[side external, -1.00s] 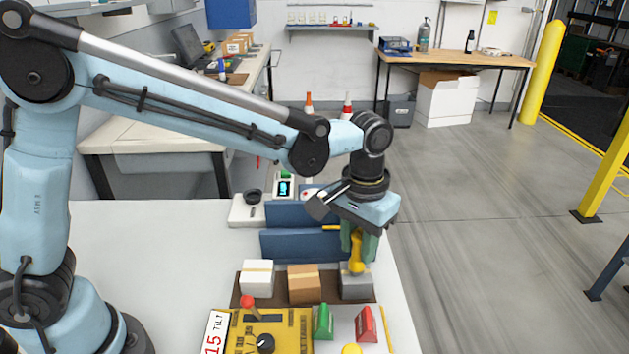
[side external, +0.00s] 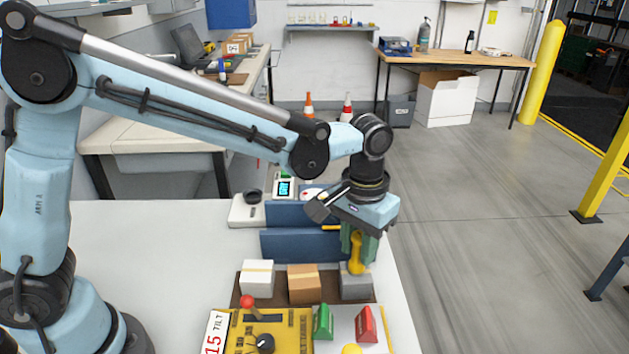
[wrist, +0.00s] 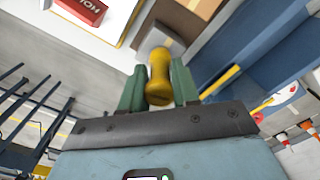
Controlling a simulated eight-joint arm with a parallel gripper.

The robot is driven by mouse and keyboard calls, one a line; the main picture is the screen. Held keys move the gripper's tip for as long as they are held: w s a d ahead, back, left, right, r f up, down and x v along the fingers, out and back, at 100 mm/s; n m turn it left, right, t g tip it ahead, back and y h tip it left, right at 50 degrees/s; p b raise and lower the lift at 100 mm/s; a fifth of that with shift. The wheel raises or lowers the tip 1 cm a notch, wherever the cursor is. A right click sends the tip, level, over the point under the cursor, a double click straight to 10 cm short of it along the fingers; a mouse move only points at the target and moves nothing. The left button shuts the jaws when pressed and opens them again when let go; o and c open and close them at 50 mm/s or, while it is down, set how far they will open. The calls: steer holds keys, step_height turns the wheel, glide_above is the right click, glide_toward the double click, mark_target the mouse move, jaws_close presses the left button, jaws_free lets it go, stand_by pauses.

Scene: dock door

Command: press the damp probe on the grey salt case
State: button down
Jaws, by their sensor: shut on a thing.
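The yellow damp probe (side external: 355,254) is upright between the green fingers of my gripper (side external: 359,243). My gripper is shut on it. The grey salt case (side external: 356,285) sits at the right end of a row of three boxes, directly under the probe. The probe's lower end meets the top of the case in the side view; I cannot tell how firmly it touches. In the wrist view the probe (wrist: 159,78) points at the grey case (wrist: 158,42), and its tip overlaps the case. A small meter screen (side external: 284,188) is lit cyan at the back.
A white box (side external: 257,279) and a brown box (side external: 303,284) stand left of the case on a brown mat. Blue panels (side external: 290,246) stand behind. A yellow control panel (side external: 270,333), a green block (side external: 323,322) and a red block (side external: 366,324) lie in front.

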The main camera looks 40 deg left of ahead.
stand_by(0.3)
steer(key=shift+r, duration=3.5)
